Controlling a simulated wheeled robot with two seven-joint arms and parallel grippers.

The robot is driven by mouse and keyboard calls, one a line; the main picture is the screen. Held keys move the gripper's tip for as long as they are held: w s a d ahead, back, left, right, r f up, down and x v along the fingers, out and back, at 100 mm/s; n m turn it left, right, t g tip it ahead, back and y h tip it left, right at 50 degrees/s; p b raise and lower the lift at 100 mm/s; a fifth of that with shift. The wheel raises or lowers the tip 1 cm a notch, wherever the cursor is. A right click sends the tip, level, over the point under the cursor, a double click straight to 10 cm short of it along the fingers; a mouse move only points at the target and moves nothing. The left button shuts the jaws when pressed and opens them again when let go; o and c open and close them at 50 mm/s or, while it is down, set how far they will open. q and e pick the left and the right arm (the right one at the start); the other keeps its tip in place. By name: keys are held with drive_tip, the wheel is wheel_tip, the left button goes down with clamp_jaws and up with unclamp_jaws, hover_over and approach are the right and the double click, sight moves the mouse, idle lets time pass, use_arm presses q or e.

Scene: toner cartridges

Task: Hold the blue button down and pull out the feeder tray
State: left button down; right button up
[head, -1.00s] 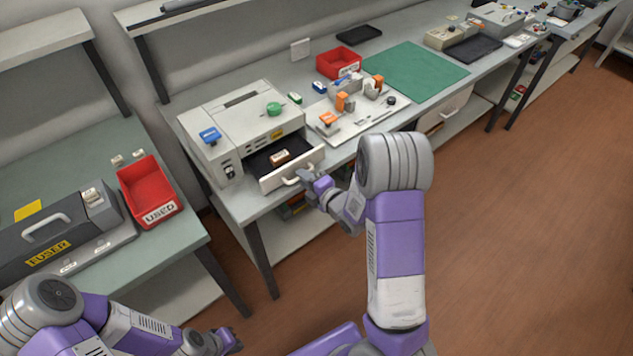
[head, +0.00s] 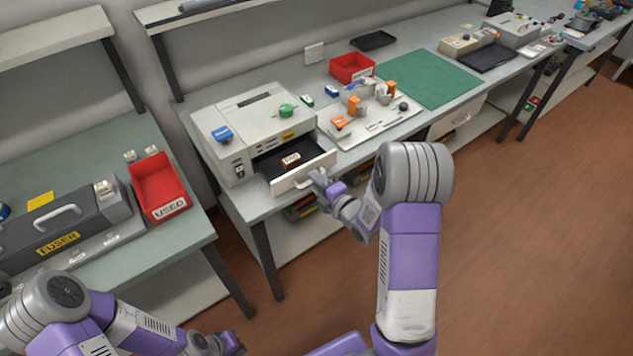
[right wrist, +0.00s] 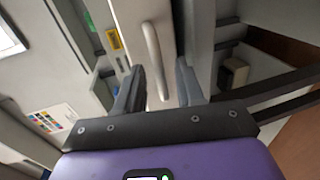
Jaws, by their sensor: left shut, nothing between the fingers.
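The feeder tray (head: 325,160) stands partly out of the front of the beige machine (head: 212,120), with a small brown labelled block (head: 291,160) in its dark inside. The blue button (head: 222,133) is on the machine's top left, with no gripper near it. My right gripper (head: 316,180) is at the tray's white handle. In the right wrist view the handle (right wrist: 152,50) runs between its two spread fingers, with gaps on both sides. My left gripper (head: 236,342) is shut, low at the bottom of the head view, away from the machine.
A green knob (head: 287,110) is on the machine's top. To its right are a white fixture plate (head: 375,128) with orange parts, a red bin (head: 352,68) and a green mat (head: 430,78). A fuser unit (head: 60,225) and a red USED bin (head: 158,187) stand on the left table.

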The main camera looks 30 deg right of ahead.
drive_tip(key=v, duration=0.7)
drive_tip(key=shift+p, duration=0.3)
drive_tip(key=s+a+f+m+g, duration=0.35)
drive_tip(key=f+m, duration=0.25)
drive_tip(key=f, duration=0.3)
drive_tip(key=s+a+f+m+g, duration=0.2)
drive_tip(key=a+f+m+g, duration=0.3)
drive_tip(key=f, duration=0.3)
drive_tip(key=s+a+f+m+g, duration=0.3)
drive_tip(key=s+a+m, duration=0.1)
drive_tip(key=s+m, duration=0.2)
drive_tip(key=s+a+f+m+g+y, duration=0.1)
drive_tip(key=s+a+f+m+g, duration=0.2)
drive_tip(key=s, duration=0.4)
drive_tip(key=a+f+m, duration=0.1)
drive_tip(key=a+m, duration=0.1)
drive_tip(key=shift+a+f+m+p, duration=0.2)
drive_tip(key=shift+f+m+p, duration=0.05)
drive_tip(key=shift+m+p, duration=0.15)
